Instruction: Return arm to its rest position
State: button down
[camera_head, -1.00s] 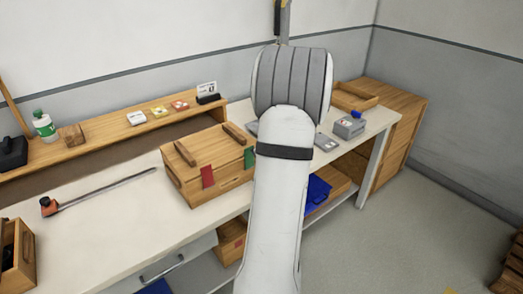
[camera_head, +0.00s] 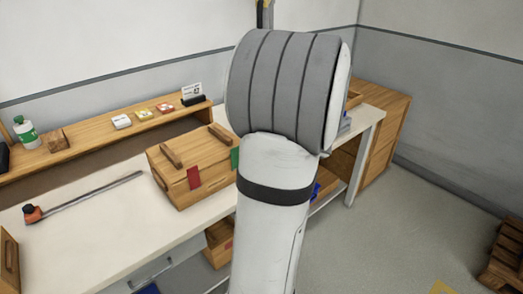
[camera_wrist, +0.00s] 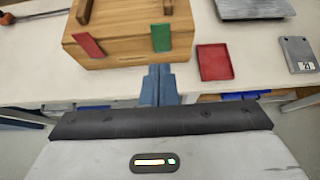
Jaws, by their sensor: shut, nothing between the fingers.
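My arm rises through the middle of the head view, with its large grey ribbed joint hiding part of the bench. My gripper (camera_wrist: 160,75) shows in the wrist view, its narrow blue-grey fingers together and empty. It points toward the wooden box (camera_wrist: 130,38), which has a red tag and a green tag on its front. I cannot tell the gap between fingers and box. The gripper cannot be made out in the head view. The same wooden box stands on the bench (camera_head: 100,225) left of my arm in the head view.
A red tray (camera_wrist: 214,62) and a grey block labelled 21 (camera_wrist: 298,54) lie right of the box. A long tool with an orange end (camera_head: 33,213) lies at left. A shelf (camera_head: 95,133) holds small items. Open floor (camera_head: 400,225) lies right; a wooden pallet (camera_head: 505,255) stands there.

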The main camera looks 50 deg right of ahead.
dwell(0.5)
jog(key=w+a+r+n+g+y, duration=0.1)
jog(key=w+a+n+g+y, duration=0.15)
jog(key=a+n, duration=0.75)
jog(key=w+a+n+g+y, duration=0.25)
jog(key=a+n, duration=0.35)
jog(key=a, duration=0.9)
jog(key=s+a+n+g+h, duration=0.1)
jog(key=s+a+n, duration=0.4)
jog(key=n, duration=0.6)
jog(key=s+a+n+g+h, duration=0.1)
jog(key=s+a+n, duration=0.4)
jog(key=a+n, duration=0.5)
jog(key=shift+s+r+n+g+h, duration=0.25)
jog(key=shift+n+g+h, duration=0.15)
jog(key=shift+n+g, duration=0.2)
